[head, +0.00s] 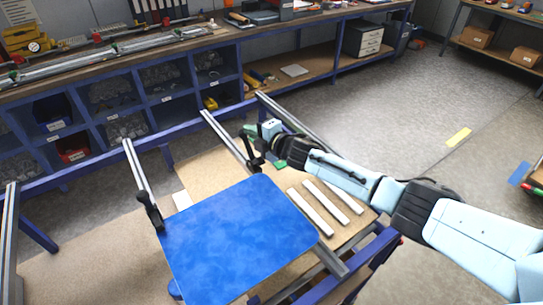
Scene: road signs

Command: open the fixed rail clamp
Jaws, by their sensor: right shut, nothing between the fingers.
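A large blue sign panel (237,240) lies flat across the metal rails of the work frame. A black rail clamp (150,211) stands at the panel's left edge on one rail. A second black clamp (255,163) stands at its far edge on another rail, next to my right gripper (250,138). My right gripper is shut and empty; its tips are small and partly mixed with the dark and green parts around the clamp. Whether it touches the clamp I cannot tell. Which clamp is the fixed one is not clear. My left gripper is not in view.
Several pale wooden strips (311,211) lie right of the panel, under my right forearm. A blue shelving bench (165,85) with bins and tools runs along the back. A bare rail (300,125) lies behind my wrist. The grey floor at right is mostly clear.

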